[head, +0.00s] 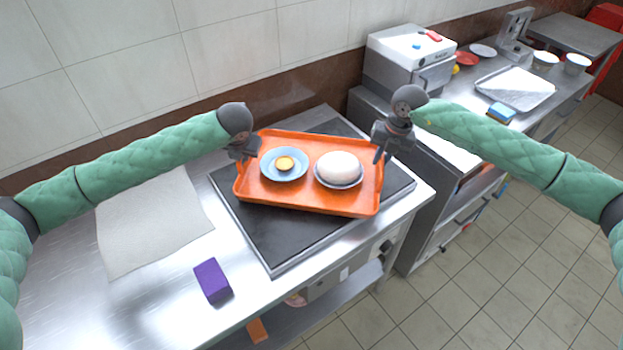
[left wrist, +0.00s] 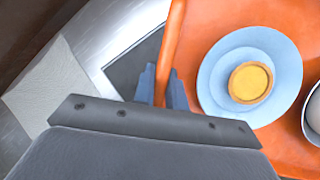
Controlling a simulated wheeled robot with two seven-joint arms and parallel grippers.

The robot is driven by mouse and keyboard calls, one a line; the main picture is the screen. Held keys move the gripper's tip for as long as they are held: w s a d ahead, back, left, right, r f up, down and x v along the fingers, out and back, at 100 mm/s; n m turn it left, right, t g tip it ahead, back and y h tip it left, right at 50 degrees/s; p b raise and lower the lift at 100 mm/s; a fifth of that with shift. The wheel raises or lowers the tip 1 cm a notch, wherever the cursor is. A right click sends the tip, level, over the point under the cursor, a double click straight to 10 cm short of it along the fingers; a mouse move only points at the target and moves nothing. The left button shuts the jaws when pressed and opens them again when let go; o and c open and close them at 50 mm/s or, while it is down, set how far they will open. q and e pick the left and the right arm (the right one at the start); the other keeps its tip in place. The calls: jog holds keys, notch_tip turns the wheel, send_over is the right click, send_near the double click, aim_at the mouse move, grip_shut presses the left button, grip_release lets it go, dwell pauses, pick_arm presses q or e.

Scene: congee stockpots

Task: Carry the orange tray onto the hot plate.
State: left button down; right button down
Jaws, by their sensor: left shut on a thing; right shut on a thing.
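The orange tray (head: 305,201) is over the black hot plate (head: 262,240) in the head view; whether it touches the plate I cannot tell. On it are a blue plate with a small yellow-topped item (head: 285,164) and a dish with a white dome (head: 339,168). My left gripper (head: 245,155) is shut on the tray's left edge. My right gripper (head: 380,152) is shut on its right edge. In the left wrist view the left fingers (left wrist: 162,88) straddle the tray rim (left wrist: 173,40), and the blue plate (left wrist: 215,75) lies close by.
A grey cloth (head: 150,220) and a purple block (head: 212,281) lie on the steel counter (head: 170,310) left of the hot plate. A steel machine (head: 405,60) stands at the back right. A metal tray (head: 515,88) and bowls are further right.

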pick_arm(q)
jog(key=shift+f+b, duration=0.6)
jog(key=shift+f, duration=0.15)
pick_arm(e)
jog(key=shift+f, duration=0.7)
pick_arm(q)
jog(key=c, duration=1.4)
grip_release()
jog(key=shift+r, duration=0.1)
jog(key=shift+c, duration=0.2)
pick_arm(e)
jog(key=c, duration=1.4)
grip_release()
jog(key=shift+r, duration=0.1)
jog(key=shift+c, duration=0.2)
pick_arm(q)
jog(key=v, duration=1.2)
pick_arm(e)
notch_tip(320, 180, up, 12)
jog(key=d, duration=0.2)
jog(key=shift+s+d, duration=0.15)
jog(key=shift+d, duration=0.05)
